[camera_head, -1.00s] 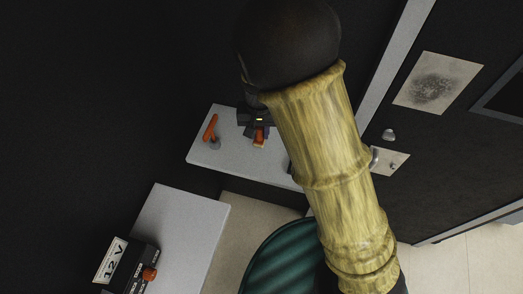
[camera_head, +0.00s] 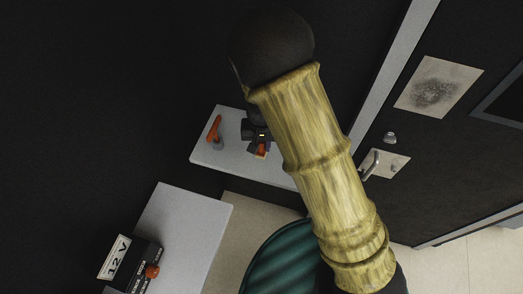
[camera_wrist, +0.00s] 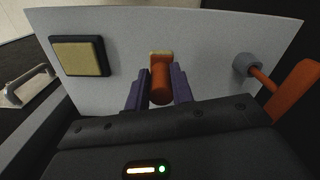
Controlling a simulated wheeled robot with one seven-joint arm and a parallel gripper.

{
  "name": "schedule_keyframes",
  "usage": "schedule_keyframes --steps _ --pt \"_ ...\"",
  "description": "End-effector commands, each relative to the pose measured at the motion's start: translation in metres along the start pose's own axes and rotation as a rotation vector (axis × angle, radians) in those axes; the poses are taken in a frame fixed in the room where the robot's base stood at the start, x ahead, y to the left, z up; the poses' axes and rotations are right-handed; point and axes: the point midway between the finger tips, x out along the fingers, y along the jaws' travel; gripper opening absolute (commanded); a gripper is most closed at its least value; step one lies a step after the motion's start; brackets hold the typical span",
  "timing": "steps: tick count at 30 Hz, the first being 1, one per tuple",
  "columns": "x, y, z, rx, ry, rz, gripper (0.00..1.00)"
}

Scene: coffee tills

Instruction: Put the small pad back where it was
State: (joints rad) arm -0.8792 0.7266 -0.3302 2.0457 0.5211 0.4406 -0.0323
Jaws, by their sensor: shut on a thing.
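My gripper (camera_wrist: 160,88) is shut on an orange cylindrical piece with a tan block at its far end (camera_wrist: 160,82). The same orange piece shows in the head view (camera_head: 262,149) below my gripper's dark body, over the white shelf. Whether it touches the shelf is unclear. A flat tan pad in a dark square frame (camera_wrist: 80,57) lies on the shelf, left of my gripper in the wrist view. My arm hides that framed pad in the head view. I cannot tell for certain which is the small pad.
An orange lever on a grey round base (camera_wrist: 248,66) stands on the white shelf (camera_head: 205,157), right of my gripper in the wrist view. A 12 V box (camera_head: 130,262) sits on a nearer pale surface (camera_head: 185,215). A door handle (camera_head: 371,165) is at right, a green rounded thing (camera_head: 280,258) below.

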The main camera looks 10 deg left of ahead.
Motion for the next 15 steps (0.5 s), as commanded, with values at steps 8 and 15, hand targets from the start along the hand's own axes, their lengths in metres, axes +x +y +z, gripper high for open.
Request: schedule_keyframes --steps 8,15 --pt "0.024 0.001 0.001 0.0 -0.005 0.002 0.01" --pt "0.042 0.0 0.001 0.0 0.0 -0.001 0.01"
